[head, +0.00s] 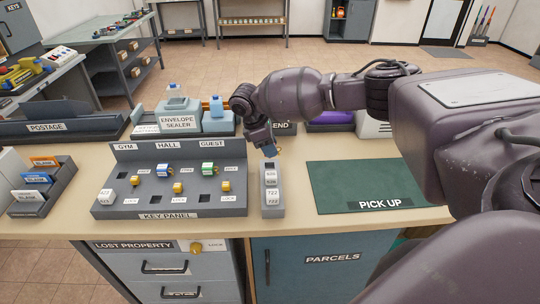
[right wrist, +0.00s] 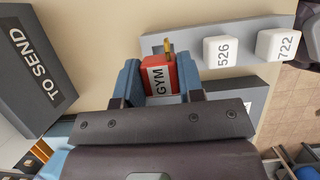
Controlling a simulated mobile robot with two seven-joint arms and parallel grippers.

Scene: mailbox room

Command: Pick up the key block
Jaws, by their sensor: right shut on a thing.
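The key block (right wrist: 157,77) is red with a white GYM label and a brass key piece on its end. In the right wrist view it sits between the blue fingers of my right gripper (right wrist: 160,80), which is shut on it. In the head view my right gripper (head: 268,145) points down at the far end of a narrow grey holder (head: 272,211), and the key block is hidden there. I cannot tell whether the block touches the holder. White blocks marked 526 (right wrist: 221,51) and 722 (right wrist: 277,44) stand in this holder. My left gripper is not in view.
The grey key panel (head: 150,207), with several small blocks, lies left of the holder. A green PICK UP mat (head: 350,180) lies clear to the right. A TO SEND box (right wrist: 38,60) and the envelope sealer (head: 179,115) stand behind.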

